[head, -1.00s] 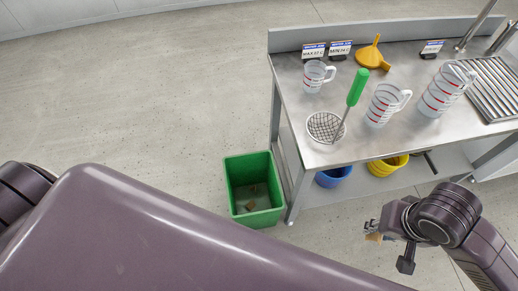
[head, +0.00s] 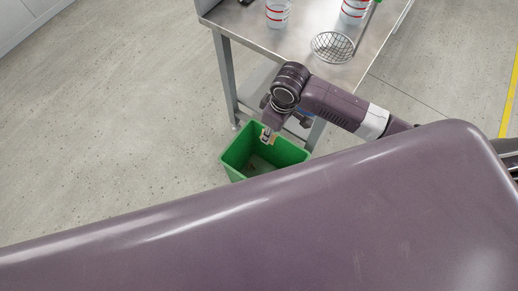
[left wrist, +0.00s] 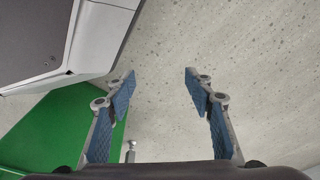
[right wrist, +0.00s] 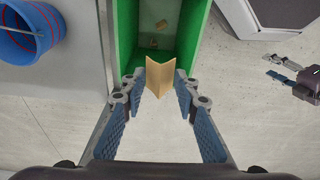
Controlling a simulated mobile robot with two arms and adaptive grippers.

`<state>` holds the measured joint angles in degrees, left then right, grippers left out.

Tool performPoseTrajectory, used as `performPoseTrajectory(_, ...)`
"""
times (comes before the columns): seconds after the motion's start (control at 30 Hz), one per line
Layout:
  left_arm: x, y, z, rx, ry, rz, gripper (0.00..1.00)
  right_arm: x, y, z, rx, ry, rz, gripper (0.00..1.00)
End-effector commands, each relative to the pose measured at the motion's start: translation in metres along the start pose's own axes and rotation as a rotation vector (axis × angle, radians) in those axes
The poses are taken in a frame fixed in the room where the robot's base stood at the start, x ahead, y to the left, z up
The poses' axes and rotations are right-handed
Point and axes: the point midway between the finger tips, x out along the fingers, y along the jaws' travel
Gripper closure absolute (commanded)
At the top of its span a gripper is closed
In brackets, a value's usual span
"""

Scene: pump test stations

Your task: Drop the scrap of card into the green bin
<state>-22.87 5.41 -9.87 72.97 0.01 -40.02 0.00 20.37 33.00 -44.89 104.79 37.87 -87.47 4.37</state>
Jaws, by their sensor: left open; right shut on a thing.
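The scrap of card (right wrist: 162,76) is tan and folded, and it sits between the fingertips of my right gripper (right wrist: 160,90) in the right wrist view. In the head view my right gripper (head: 266,136) points down at the green bin (head: 287,152), over its opening near the bench side. The bin's green wall (right wrist: 125,32) shows beyond the card in the right wrist view. Small brown scraps (right wrist: 158,43) lie on the bin floor. My left gripper (left wrist: 160,84) is open and empty over bare floor. The head view does not show it.
The steel bench (head: 290,38) stands behind the bin, with a leg close to it. A mesh strainer (head: 332,46) and measuring jugs (head: 278,12) are on top. A blue bucket (right wrist: 32,32) shows in the right wrist view. The floor left of the bin is clear.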

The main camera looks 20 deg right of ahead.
Motion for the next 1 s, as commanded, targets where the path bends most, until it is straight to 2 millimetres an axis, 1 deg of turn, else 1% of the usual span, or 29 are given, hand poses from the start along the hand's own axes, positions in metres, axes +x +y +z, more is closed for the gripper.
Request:
performPoseTrajectory(0.03,0.010,0.000,-0.009,-0.002,0.011,-0.001,0.52,0.035,0.002,-0.002,-0.066,-0.002,-0.012,0.81)
performPoseTrajectory(0.1,0.009,-0.001,-0.019,-0.004,0.019,-0.002,0.52,0.065,0.004,-0.007,-0.171,0.001,-0.026,0.81)
performPoseTrajectory(0.2,0.006,-0.002,-0.032,-0.006,0.029,-0.003,0.52,0.100,0.005,-0.011,-0.302,0.006,-0.041,0.81)
performPoseTrajectory(0.3,0.002,-0.003,-0.040,-0.007,0.035,-0.004,0.52,0.126,0.007,-0.013,-0.404,0.008,-0.051,0.81)
performPoseTrajectory(0.43,-0.003,-0.003,-0.046,-0.008,0.039,-0.005,0.52,0.144,0.007,-0.015,-0.487,0.011,-0.057,0.81)
performPoseTrajectory(0.67,-0.014,-0.004,-0.055,-0.010,0.048,-0.006,0.52,0.152,0.007,-0.015,-0.520,0.012,-0.059,0.81)
performPoseTrajectory(0.77,-0.023,-0.004,-0.062,-0.011,0.055,-0.007,0.52,0.156,0.007,-0.014,-0.519,0.012,-0.059,0.81)
performPoseTrajectory(1.0,-0.055,-0.006,-0.079,-0.014,0.075,-0.009,0.52,0.165,0.007,-0.012,-0.518,0.012,-0.059,0.81)
